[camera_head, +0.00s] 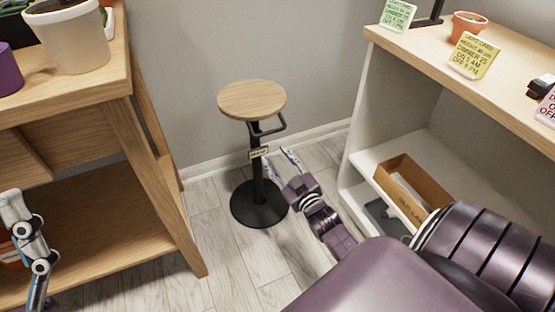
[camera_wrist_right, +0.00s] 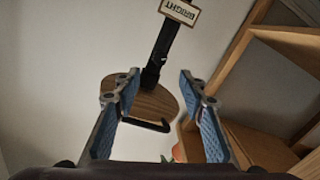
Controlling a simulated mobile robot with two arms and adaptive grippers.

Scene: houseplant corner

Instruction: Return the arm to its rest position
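My right arm reaches in from the lower right of the head view. Its gripper (camera_head: 281,158) is open, with the two fingers apart and nothing between them. It is in front of the post of a round wooden stool (camera_head: 252,100), below the seat. In the right wrist view the open fingers (camera_wrist_right: 158,88) frame the underside of the stool seat (camera_wrist_right: 152,104). Whether a finger touches the post is unclear. Part of my left gripper (camera_head: 28,240) shows at the left edge of the head view; its fingertips are not clear.
A wooden bench (camera_head: 150,160) with a white pot (camera_head: 68,38) stands at left. A white shelf unit (camera_head: 375,120) at right holds cards, a terracotta pot (camera_head: 467,26) and a cardboard box (camera_head: 412,184). A tag (camera_head: 259,152) hangs on the stool. Some floor (camera_head: 222,240) is clear.

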